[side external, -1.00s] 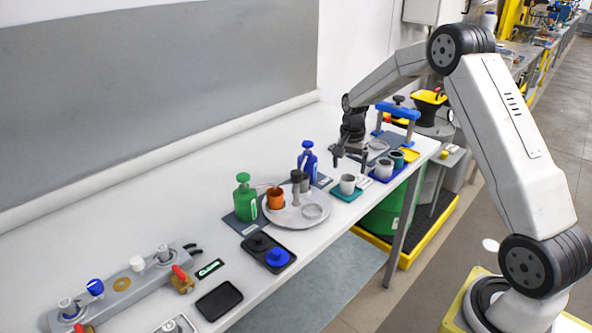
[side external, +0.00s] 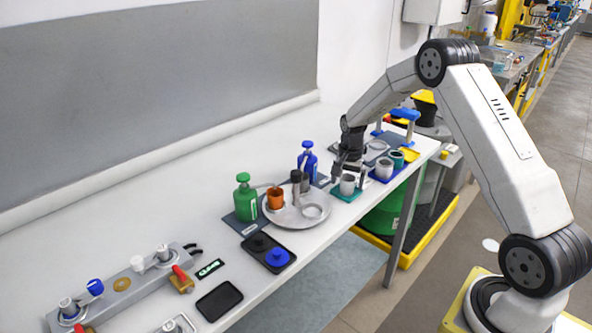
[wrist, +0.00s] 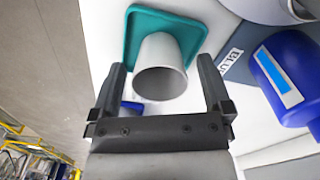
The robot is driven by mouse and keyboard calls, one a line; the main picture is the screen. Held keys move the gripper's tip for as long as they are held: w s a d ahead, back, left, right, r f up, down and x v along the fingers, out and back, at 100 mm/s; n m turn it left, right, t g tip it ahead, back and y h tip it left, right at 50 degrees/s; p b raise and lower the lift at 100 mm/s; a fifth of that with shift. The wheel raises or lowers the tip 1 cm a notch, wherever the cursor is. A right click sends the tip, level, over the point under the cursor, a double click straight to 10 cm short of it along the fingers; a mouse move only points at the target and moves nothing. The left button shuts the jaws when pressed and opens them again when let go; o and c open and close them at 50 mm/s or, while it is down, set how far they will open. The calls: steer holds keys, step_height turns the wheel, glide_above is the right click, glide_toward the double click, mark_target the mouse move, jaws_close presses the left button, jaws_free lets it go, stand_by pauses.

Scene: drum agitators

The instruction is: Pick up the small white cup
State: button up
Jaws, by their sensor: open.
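The small white cup (side external: 347,185) stands upright on a teal tray (side external: 345,197) on the white bench. In the wrist view the cup (wrist: 160,72) shows its open mouth, and the teal tray (wrist: 137,22) lies beneath it. My gripper (side external: 346,172) is low at the cup. In the wrist view my gripper (wrist: 160,82) is open, with one finger on each side of the cup and visible gaps between. I cannot tell how deep the fingers reach along the cup. In the side view the fingers partly hide the cup.
A blue tray (side external: 374,179) with a whitish cup (side external: 384,168) and a teal cup (side external: 397,158) is close on the right.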

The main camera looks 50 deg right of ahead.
steer(key=shift+c, duration=0.2)
steer(key=c, duration=1.2)
steer(key=shift+r, duration=0.1)
steer(key=shift+r, duration=0.65)
steer(key=shift+s+a+r, duration=0.8)
steer(key=shift+s+r, duration=1.15)
steer(key=shift+s, duration=0.25)
steer(key=shift+s+a+r, duration=0.85)
steer(key=shift+s+r, duration=1.05)
steer(key=shift+s, duration=0.25)
steer(key=shift+s+a+r, duration=0.8)
steer(key=shift+s+r, duration=1.15)
steer(key=shift+s, duration=0.25)
